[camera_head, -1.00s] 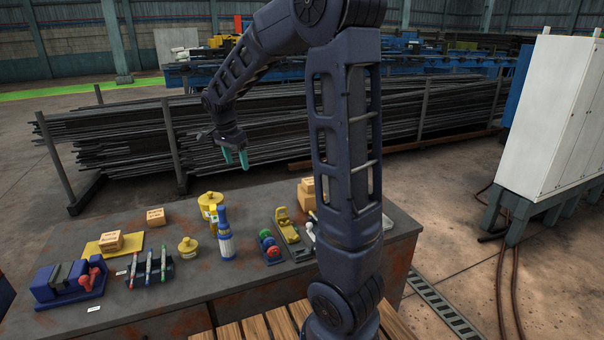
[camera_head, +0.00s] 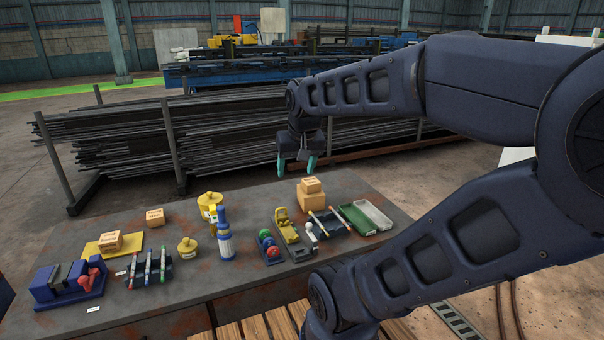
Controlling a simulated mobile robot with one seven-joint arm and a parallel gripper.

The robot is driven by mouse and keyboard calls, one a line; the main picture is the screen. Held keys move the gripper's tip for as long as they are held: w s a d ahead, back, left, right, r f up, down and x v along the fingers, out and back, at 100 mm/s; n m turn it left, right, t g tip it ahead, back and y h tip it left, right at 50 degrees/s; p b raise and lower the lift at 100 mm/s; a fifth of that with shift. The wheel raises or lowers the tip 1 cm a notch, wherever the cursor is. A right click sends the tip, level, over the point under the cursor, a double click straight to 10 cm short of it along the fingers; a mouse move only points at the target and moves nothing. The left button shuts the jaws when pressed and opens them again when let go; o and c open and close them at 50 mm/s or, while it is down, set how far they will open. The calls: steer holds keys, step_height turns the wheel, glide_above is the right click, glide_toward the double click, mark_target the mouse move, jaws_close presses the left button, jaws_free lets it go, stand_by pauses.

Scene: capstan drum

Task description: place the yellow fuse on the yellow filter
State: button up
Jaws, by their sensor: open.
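A small yellow round piece with a knob on top (camera_head: 187,247) stands on the table left of a blue and white bottle. A taller yellow canister (camera_head: 209,203) with a pale label stands behind the bottle, which hides part of it. These look like the yellow fuse and the yellow filter, but I cannot tell for certain which is which. My gripper (camera_head: 296,173) points down with its teal fingers apart and empty. It appears high over the rear of the table, right of both yellow pieces.
The bottle (camera_head: 225,238) stands close to both yellow pieces. A rack of pens (camera_head: 148,269), a blue vise (camera_head: 68,284) and a yellow mat (camera_head: 127,238) with a box are at left.

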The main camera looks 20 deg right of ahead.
steer(key=shift+s+d+f+n+t, duration=0.2)
steer(key=shift+s+n, duration=0.15)
steer(key=shift+s, duration=0.35)
steer(key=shift+s+d+f+n+t, duration=0.1)
steer(key=shift+s+f+n, duration=0.2)
steer(key=shift+s, duration=0.35)
steer(key=shift+r, duration=0.1)
